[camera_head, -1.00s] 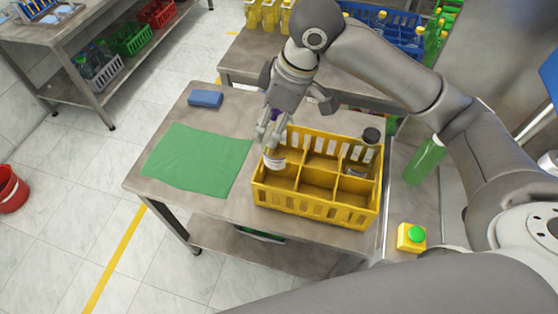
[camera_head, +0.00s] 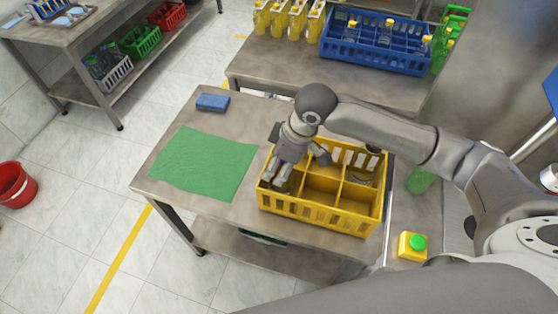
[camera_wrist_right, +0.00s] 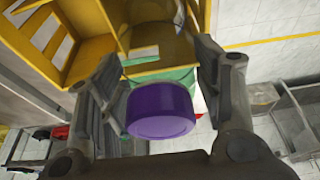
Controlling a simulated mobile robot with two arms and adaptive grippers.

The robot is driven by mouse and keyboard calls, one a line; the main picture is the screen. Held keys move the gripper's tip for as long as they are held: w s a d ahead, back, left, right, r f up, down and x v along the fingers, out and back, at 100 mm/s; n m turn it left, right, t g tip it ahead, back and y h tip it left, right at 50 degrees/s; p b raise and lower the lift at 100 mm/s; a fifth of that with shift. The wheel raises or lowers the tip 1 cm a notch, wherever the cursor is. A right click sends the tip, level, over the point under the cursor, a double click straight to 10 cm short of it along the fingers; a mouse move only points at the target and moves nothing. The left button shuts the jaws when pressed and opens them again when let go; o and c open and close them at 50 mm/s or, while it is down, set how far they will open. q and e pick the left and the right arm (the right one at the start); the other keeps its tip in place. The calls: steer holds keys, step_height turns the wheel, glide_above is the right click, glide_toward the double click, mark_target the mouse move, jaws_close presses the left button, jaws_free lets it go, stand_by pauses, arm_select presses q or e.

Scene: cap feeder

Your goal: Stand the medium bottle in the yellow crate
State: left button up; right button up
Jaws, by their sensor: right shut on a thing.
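The yellow crate (camera_head: 316,215) stands on the steel table, divided into several compartments. My right gripper (camera_head: 276,182) points down into the left end of the crate. It is shut on a bottle, whose purple cap (camera_wrist_right: 160,108) shows between the fingers in the right wrist view. In the head view my gripper hides this bottle; I cannot tell whether its base touches the crate floor. The crate wall (camera_wrist_right: 95,50) shows at the upper left of the wrist view. A dark-capped bottle (camera_head: 373,149) stands at the crate's back right, partly hidden by my arm. My left gripper is out of view.
A green cloth (camera_head: 203,163) lies left of the crate, with a blue sponge (camera_head: 212,102) behind it. A green bottle (camera_head: 420,180) and a yellow box with a green button (camera_head: 412,245) are to the right. A blue crate (camera_head: 375,50) stands on the table behind.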

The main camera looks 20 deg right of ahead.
steer(key=o, duration=0.9)
steer(key=shift+f, duration=0.1)
steer(key=v, duration=1.2)
steer(key=shift+b, duration=0.45)
